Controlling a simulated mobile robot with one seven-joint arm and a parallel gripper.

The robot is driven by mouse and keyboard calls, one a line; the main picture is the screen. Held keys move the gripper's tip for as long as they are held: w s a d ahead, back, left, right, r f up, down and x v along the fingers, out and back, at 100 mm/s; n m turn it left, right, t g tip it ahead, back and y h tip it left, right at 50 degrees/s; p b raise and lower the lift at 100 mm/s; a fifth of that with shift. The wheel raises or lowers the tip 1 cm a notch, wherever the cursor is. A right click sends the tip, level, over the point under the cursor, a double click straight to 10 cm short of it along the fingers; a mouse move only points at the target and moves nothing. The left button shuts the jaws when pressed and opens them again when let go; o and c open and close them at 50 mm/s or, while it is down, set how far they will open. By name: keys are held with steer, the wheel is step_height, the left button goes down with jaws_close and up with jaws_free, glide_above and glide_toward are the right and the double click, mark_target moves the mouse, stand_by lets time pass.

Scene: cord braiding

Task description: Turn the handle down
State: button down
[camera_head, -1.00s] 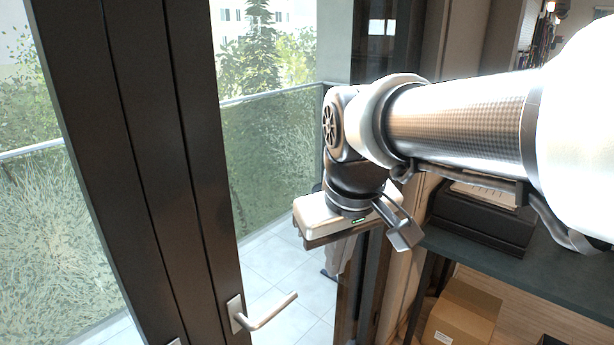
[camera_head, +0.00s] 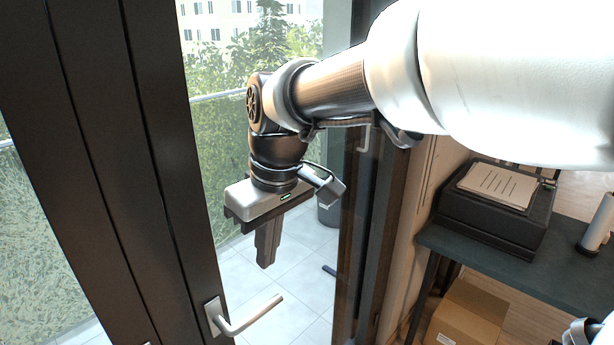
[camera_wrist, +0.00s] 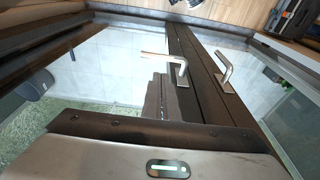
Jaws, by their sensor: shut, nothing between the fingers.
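The silver door handle (camera_head: 243,317) is on the dark door frame (camera_head: 175,200) at the bottom of the head view. Its lever points right and tilts slightly upward there. My gripper (camera_head: 265,262) hangs fingers-down above the lever and looks apart from it. The fingers are shut with nothing between them. In the wrist view, the fingers (camera_wrist: 157,82) point toward the handle (camera_wrist: 180,68), whose lever extends left just beyond the tips. A second handle (camera_wrist: 225,67) is on the neighbouring dark frame, to the right in the wrist view.
Glass panes and a tiled balcony lie behind the frames. At the right stands a dark table (camera_head: 500,262) with a black printer (camera_head: 492,215) on it. A cardboard box (camera_head: 468,312) is on the floor under the table.

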mark_target(262, 308)
steer(key=f, duration=0.4)
steer(key=w+a+f, duration=0.1)
steer(key=f, duration=0.4)
steer(key=a+f+b, duration=0.1)
steer(key=f, duration=0.3)
steer(key=shift+w+f, duration=0.4)
